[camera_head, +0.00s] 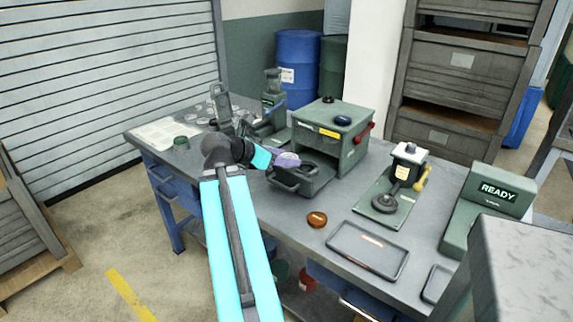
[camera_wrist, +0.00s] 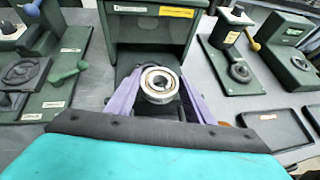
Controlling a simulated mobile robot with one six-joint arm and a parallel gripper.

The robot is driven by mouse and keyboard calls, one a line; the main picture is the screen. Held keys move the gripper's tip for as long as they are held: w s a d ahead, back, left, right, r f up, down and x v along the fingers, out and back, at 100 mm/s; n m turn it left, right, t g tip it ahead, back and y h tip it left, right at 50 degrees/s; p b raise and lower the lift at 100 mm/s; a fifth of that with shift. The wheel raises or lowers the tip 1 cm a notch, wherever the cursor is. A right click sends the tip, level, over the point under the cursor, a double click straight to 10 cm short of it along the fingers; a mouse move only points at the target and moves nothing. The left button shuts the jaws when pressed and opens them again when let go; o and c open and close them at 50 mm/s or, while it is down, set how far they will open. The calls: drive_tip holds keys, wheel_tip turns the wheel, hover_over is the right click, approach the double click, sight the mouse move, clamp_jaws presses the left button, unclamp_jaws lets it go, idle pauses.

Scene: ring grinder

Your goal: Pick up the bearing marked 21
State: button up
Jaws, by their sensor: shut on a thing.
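In the wrist view a silvery ring-shaped bearing (camera_wrist: 149,92) sits between the purple fingers of my gripper (camera_wrist: 158,86). The fingers are shut on it, one on each side. No number can be read on it. In the head view my gripper (camera_head: 286,160) is over the pulled-out drawer (camera_head: 291,182) of a green box (camera_head: 345,145). The bearing cannot be made out clearly there. I cannot tell whether it touches the drawer floor or is raised above it.
Several small rings (camera_head: 213,108) lie at the back left of the bench. A hand press (camera_head: 385,190) and a READY box (camera_head: 484,208) stand to the right. An empty tray (camera_head: 368,250) and a brown disc (camera_head: 317,219) lie near the front edge.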

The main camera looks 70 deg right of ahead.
drive_tip(key=w+a+b, duration=0.2)
drive_tip(key=a+b, duration=0.7)
drive_tip(key=b, duration=0.2)
drive_tip(key=shift+w+a, duration=0.2)
drive_tip(key=shift+a, duration=0.15)
idle(0.6)
